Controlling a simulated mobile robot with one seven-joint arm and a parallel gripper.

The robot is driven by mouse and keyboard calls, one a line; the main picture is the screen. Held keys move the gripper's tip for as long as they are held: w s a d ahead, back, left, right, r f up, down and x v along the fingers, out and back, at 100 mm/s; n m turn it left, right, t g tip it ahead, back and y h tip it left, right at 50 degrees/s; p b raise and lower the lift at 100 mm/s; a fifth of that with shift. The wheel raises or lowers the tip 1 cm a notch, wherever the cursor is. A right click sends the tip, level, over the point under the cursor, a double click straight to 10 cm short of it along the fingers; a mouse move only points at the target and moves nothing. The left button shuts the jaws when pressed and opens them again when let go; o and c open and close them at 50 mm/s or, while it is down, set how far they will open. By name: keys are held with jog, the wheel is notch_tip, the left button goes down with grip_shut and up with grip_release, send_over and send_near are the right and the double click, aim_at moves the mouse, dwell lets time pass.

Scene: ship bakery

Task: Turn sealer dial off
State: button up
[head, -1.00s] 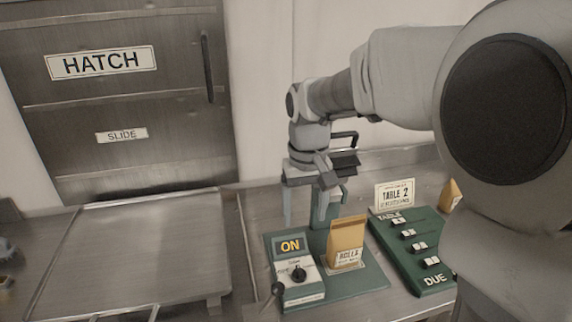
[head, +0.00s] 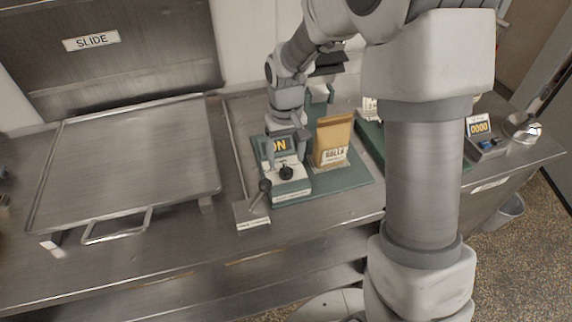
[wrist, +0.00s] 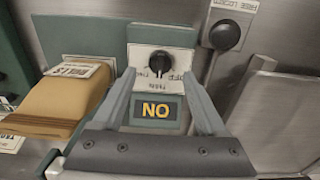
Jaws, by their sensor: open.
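The sealer's control box (head: 290,190) stands on a green base on the metal counter. Its black dial (head: 286,172) is on the white front panel, and the lit display (head: 277,145) behind it is partly covered in the head view. In the wrist view the dial (wrist: 159,62) lies beyond the fingertips, and the display (wrist: 157,110) shows upside-down, reading ON. My gripper (head: 286,158) is open above the box. Its fingers (wrist: 160,82) spread to either side of the display, with nothing between them; the dial appears untouched.
A brown ROLLS bag (head: 333,140) stands just right of the box. A lever with a black knob (head: 265,186) stands at its front left. A small device with a number display (head: 480,140) sits at the far right.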

aim_at(286, 168)
jog(key=shift+f, duration=2)
grip_shut()
